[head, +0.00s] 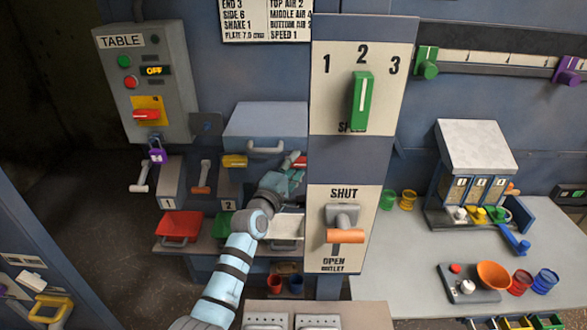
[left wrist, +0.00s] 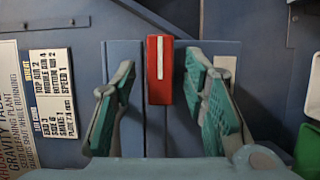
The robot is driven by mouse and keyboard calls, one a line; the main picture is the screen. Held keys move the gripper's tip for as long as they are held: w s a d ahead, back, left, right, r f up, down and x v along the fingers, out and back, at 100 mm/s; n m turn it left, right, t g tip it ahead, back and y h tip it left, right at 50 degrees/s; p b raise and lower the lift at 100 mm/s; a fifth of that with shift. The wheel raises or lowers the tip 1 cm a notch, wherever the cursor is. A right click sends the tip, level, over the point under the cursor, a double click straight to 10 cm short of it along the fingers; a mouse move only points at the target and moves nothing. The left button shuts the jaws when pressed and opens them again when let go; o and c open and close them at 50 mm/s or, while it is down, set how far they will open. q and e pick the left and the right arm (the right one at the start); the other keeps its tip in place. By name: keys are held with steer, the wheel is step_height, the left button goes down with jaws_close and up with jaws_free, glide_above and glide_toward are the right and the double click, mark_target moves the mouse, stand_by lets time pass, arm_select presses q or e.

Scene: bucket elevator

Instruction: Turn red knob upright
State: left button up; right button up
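The red knob (left wrist: 160,70) with a white line shows in the left wrist view, between and just beyond my fingertips. Its line runs up the picture, but the wall signs there are turned sideways, so the knob lies horizontal relative to them. In the head view its red end (head: 300,162) shows beside my left gripper (head: 286,180), which partly hides it. My left gripper's teal fingers (left wrist: 164,95) are spread, with gaps on both sides of the knob; I see no contact. My right gripper is in neither view.
Another red knob (head: 146,115) lies horizontal on the TABLE box (head: 150,75). A panel with a green knob (head: 361,101) and an orange handle (head: 345,236) stands right of my left arm. A yellow knob (head: 234,161) and grey box (head: 266,125) are close by.

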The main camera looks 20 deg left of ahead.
arm_select(q)
jaws_close()
steer(key=shift+f, duration=0.1)
steer(key=n+b, duration=0.1)
steer(key=n+t+b, duration=0.1)
steer(key=n+b, duration=0.1)
steer(key=shift+f+n, duration=0.25)
steer(key=shift+n, duration=0.05)
steer(key=shift+d+n+t+y+b, duration=0.1)
steer(key=shift+n+t+y+b, duration=0.3)
steer(key=shift+n+t+b, duration=0.85)
steer(key=shift+n+g, duration=0.35)
steer(key=shift+n, duration=0.3)
jaws_free()
steer(key=shift+r, duration=0.1)
